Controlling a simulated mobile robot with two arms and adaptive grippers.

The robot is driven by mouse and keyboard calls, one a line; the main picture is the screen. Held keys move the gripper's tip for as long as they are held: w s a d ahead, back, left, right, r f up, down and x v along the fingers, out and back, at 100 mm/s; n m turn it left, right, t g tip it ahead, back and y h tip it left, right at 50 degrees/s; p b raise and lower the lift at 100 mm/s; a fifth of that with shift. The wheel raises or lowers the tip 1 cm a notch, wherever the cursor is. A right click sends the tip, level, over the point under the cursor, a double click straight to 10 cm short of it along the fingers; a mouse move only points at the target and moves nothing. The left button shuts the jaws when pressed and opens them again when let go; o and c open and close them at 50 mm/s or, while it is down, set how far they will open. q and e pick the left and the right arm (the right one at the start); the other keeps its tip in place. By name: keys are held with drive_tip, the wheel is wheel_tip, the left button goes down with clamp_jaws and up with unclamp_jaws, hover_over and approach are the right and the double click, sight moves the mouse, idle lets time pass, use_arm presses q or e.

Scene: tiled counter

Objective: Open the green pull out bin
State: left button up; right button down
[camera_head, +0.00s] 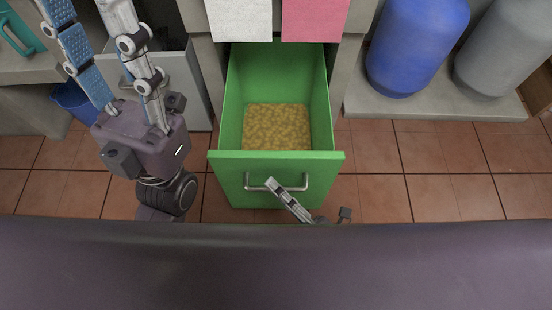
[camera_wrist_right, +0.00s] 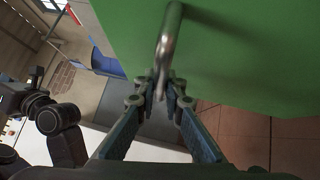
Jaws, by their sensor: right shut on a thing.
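The green pull-out bin (camera_head: 275,168) stands pulled out from the counter in the head view, its inside in view, with a yellowish, grainy layer (camera_head: 277,127) at the bottom. A metal bar handle (camera_head: 295,188) runs across its front. My right gripper (camera_head: 272,184) is at the left part of this handle, shut on it. In the right wrist view, the fingertips (camera_wrist_right: 167,92) close around the handle (camera_wrist_right: 170,40) against the green front. My left gripper (camera_head: 103,30) is at the upper left, raised and empty, its fingers apart; their tips are cut off by the frame.
A grey pull-out bin (camera_head: 180,75) stands partly behind my left gripper. A small blue bucket (camera_head: 75,98) is at the left. A blue cylinder (camera_head: 415,40) and a grey cylinder (camera_head: 505,45) stand on a low ledge at the right. Tiled floor (camera_head: 450,170) is free at the right.

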drive_tip(key=shift+s+d, duration=0.1)
drive_tip(key=shift+s, duration=0.95)
drive_tip(key=c, duration=2)
unclamp_jaws()
drive_tip(key=shift+c, duration=0.2)
drive_tip(key=v, duration=1.2)
